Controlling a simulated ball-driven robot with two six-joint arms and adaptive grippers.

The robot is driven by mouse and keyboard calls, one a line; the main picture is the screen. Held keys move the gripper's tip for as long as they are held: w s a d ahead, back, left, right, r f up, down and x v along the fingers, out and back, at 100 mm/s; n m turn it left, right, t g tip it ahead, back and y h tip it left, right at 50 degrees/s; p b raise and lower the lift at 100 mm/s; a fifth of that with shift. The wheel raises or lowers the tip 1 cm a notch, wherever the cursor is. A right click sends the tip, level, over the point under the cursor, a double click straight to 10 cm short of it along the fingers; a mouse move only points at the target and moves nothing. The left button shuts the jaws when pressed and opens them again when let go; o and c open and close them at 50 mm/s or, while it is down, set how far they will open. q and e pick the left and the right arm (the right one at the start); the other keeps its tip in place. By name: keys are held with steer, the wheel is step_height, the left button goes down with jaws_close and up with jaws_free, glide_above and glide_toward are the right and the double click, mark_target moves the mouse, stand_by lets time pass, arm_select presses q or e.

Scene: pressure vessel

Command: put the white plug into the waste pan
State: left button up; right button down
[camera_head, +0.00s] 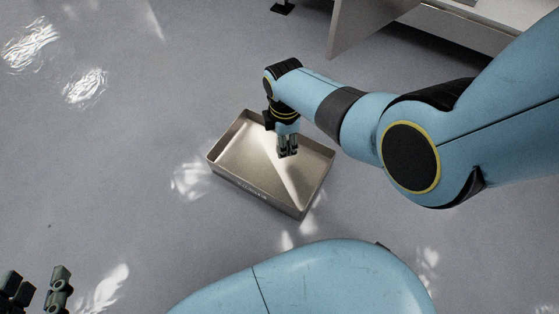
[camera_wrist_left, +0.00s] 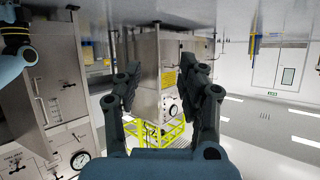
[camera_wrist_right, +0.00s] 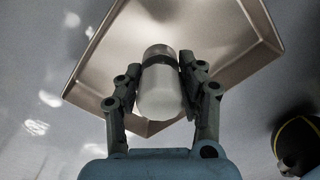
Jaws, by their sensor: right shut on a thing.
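The waste pan (camera_head: 232,184) is a shallow, beige metal tray on the grey floor in the head view. It also fills the upper middle of the right wrist view (camera_wrist_right: 225,70). My right gripper (camera_head: 288,153) is over the pan, pointing down. In the right wrist view my right gripper (camera_wrist_right: 163,78) is shut on the white plug (camera_wrist_right: 160,95), a short white cylinder with a grey end, held between its fingers. The plug is hidden in the head view. My left gripper (camera_head: 38,290) is at the lower left corner, and its fingers stand apart and empty in the left wrist view (camera_wrist_left: 168,85).
A grey cabinet or bench (camera_head: 375,20) stands at the top right of the head view. The floor around the pan is clear, with bright light patches. The left wrist view shows metal cabinets (camera_wrist_left: 50,80) with gauges and a yellow frame (camera_wrist_left: 165,135).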

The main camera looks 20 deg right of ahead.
steer(key=shift+s+a+f+b, duration=0.35)
steer(key=shift+s+a+f, duration=0.45)
steer(key=shift+f, duration=0.2)
steer(key=shift+f+b, duration=0.85)
steer(key=shift+f, duration=0.05)
steer(key=shift+f+b, duration=0.7)
steer(key=shift+f, duration=0.1)
arm_select(q)
steer(key=w+d+r+m+t+h, duration=0.1)
steer(key=r+t, duration=0.3)
steer(key=r, duration=0.5)
steer(key=w+d+r+m+t+h, duration=0.1)
steer(key=w+r+m+t+h, duration=0.1)
steer(key=r, duration=0.6)
steer(key=w+d+r+m+t+h, duration=0.1)
steer(key=w+r+t+h, duration=0.2)
steer(key=r, duration=0.6)
steer(key=w+t, duration=0.2)
steer(key=t, duration=0.1)
steer(key=shift+w+r+t, duration=0.2)
steer(key=shift+r+t, duration=0.1)
steer(key=shift+r, duration=0.05)
arm_select(e)
steer(key=shift+f, duration=0.1)
steer(key=c, duration=0.8)
jaws_free()
arm_select(q)
steer(key=shift+s+r+m, duration=0.1)
steer(key=shift+r+m, duration=0.2)
